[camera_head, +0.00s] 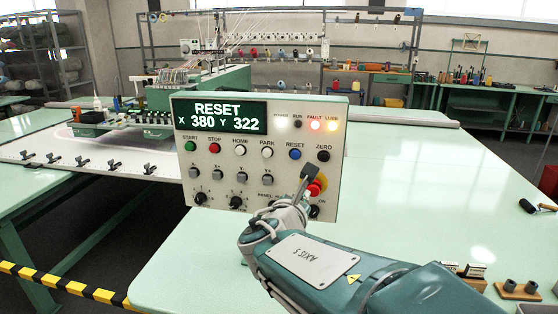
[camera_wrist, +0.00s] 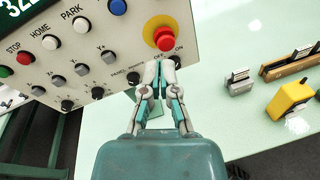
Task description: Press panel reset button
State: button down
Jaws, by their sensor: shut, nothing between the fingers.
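The control panel (camera_head: 262,108) stands at the table, its display (camera_head: 221,117) reading "RESET X 380 Y 322". The blue RESET button (camera_head: 295,154) sits in the upper button row, left of the black ZERO button (camera_head: 323,156). The blue button also shows in the wrist view (camera_wrist: 117,7) near the top edge. My gripper (camera_head: 311,170) is in front of the panel's lower right. In the wrist view my gripper (camera_wrist: 160,64) is shut and empty, its tips just below the red emergency stop (camera_wrist: 164,39). I cannot tell whether they touch the panel.
The FAULT lamp (camera_head: 315,125) glows orange-red and the LUBE lamp (camera_head: 333,126) yellow. The pale green table (camera_head: 440,180) is clear right of the panel. Small blocks and tools lie at its right front.

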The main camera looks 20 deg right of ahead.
aim_at(294, 156)
jog(key=w+a+n, duration=0.1)
jog(key=w+a+n+t, duration=0.1)
jog(key=n, duration=0.1)
jog(key=w+a+r+n+t, duration=0.1)
jog(key=shift+w+r+n+y, duration=0.1)
jog(key=shift+w+n+y, duration=0.25)
jog(key=shift+n+y, duration=0.05)
jog(key=x, duration=1.3)
jog(key=shift+w+d, duration=0.15)
jog(key=shift+w, duration=0.25)
jog(key=shift+w+d+r, duration=0.1)
